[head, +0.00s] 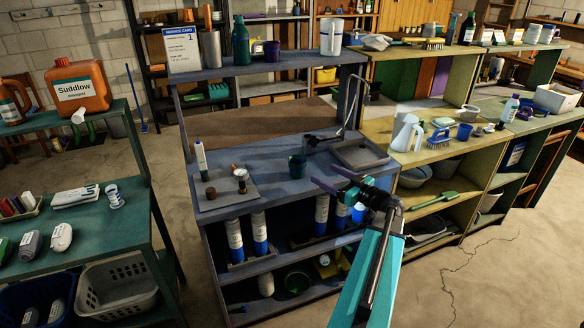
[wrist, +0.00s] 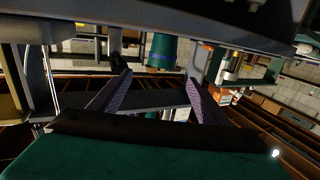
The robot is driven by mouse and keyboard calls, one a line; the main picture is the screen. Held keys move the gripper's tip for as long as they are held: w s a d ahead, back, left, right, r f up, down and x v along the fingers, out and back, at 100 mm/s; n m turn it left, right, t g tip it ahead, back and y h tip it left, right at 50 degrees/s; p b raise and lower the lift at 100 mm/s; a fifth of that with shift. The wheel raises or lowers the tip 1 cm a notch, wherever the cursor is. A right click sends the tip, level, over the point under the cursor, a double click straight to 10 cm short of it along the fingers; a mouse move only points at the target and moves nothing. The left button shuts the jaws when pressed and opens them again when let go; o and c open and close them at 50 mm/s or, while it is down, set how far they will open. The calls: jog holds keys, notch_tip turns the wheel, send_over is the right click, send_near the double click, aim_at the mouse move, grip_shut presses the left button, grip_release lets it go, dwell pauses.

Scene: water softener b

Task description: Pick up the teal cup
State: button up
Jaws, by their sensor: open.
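The teal cup (head: 297,165) stands on the blue-grey workbench top, left of the faucet. In the wrist view, which looks upside down, the teal cup (wrist: 161,50) shows beyond the fingertips, between them in the picture. My gripper (head: 322,174) reaches in from the right front, just to the right of the cup and apart from it. In the wrist view my gripper (wrist: 158,84) has its two purple-grey fingers spread with nothing between them.
A small board (head: 226,189) with fittings lies left of the cup. The faucet (head: 345,115) and a grey basin (head: 360,153) stand at the right. Blue-and-white cartridges (head: 260,232) stand on the shelf below. The bench top behind the board is largely clear.

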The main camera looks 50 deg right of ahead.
aim_at(303, 164)
jog(key=shift+w+a, duration=0.1)
jog(key=w+p, duration=0.1)
jog(key=w, duration=0.2)
jog(key=w+p, duration=0.1)
jog(key=w, duration=0.2)
jog(key=w+p, duration=0.1)
jog(key=w, duration=0.2)
jog(key=shift+a+f, duration=0.1)
jog(key=shift+f, duration=0.15)
jog(key=shift+w, duration=0.15)
jog(key=shift+w+r+p, duration=0.1)
jog(key=shift+w+p, duration=1.05)
jog(key=shift+p, duration=0.1)
jog(key=shift+w+f+p, duration=0.2)
jog(key=shift+w+p, duration=0.45)
jog(key=shift+w, duration=0.65)
